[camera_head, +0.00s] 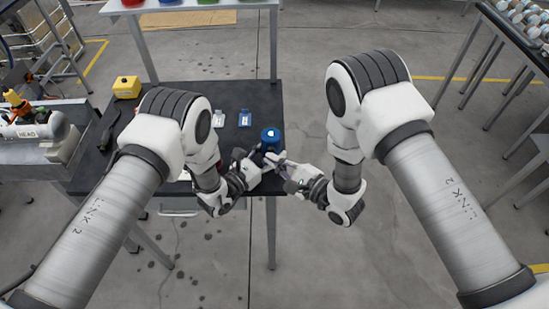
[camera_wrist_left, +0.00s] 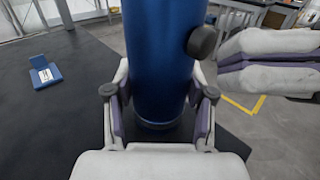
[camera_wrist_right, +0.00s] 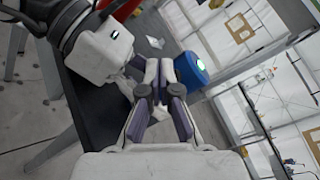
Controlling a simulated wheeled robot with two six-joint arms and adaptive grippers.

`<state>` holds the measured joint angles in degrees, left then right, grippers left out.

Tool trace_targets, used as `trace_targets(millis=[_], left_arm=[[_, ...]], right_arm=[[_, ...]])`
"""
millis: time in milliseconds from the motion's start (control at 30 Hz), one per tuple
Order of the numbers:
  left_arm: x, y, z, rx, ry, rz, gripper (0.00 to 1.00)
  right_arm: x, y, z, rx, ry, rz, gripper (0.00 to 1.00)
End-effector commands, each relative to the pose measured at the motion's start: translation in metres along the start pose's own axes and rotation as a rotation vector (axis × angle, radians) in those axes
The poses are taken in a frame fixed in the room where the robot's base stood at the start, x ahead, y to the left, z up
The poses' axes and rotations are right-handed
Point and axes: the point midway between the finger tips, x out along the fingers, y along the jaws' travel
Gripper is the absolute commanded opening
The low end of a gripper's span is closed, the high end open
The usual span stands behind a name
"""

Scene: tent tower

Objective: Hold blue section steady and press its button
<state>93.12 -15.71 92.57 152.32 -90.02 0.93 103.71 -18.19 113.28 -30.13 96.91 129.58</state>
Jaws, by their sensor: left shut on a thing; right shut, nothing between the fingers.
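The blue section (camera_head: 269,138) is an upright blue cylinder near the right edge of the black table. In the left wrist view the blue section (camera_wrist_left: 158,60) stands between my left gripper's fingers (camera_wrist_left: 160,112), which are shut on its lower part. A dark round knob, apparently the button (camera_wrist_left: 203,41), sticks out from its right side. My right gripper (camera_head: 284,170) is shut and empty close to the cylinder's right side. In the right wrist view its fingertips (camera_wrist_right: 160,75) are together, beside the blue section (camera_wrist_right: 190,70) with its light top. I cannot tell whether they touch the button.
The black table (camera_head: 185,92) also holds a yellow box (camera_head: 126,87), a small blue item (camera_head: 245,118) and a white item (camera_head: 218,118). A white shelf (camera_head: 200,5) stands behind it. A grey cart (camera_head: 60,150) is at the left.

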Motion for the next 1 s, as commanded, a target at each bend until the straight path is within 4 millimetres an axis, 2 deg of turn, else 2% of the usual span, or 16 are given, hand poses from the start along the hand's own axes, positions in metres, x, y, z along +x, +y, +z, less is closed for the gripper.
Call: trace_targets(millis=[167, 600, 867, 900, 967, 1000], left_arm=[[0.000, 0.000, -0.001, -0.001, 0.001, 0.000, 0.00], [0.000, 0.000, -0.001, -0.001, 0.001, 0.000, 0.00], [0.000, 0.000, -0.001, -0.001, 0.001, 0.000, 0.00], [0.000, 0.000, 0.000, 0.000, -0.001, 0.000, 0.65], [0.000, 0.000, 0.000, 0.000, -0.001, 0.000, 0.83], [0.000, 0.000, 0.000, 0.000, -0.001, 0.000, 0.83]], right_arm=[[-0.004, 0.004, 0.003, 0.001, -0.001, 0.001, 0.00], [-0.039, 0.029, 0.028, 0.001, 0.001, 0.003, 0.00], [-0.042, 0.031, 0.031, 0.000, 0.000, 0.000, 0.00], [-0.042, 0.030, 0.031, 0.000, -0.001, 0.000, 0.00], [-0.042, 0.030, 0.031, 0.000, -0.001, 0.000, 0.00], [-0.042, 0.030, 0.031, 0.000, -0.001, 0.000, 0.00]])
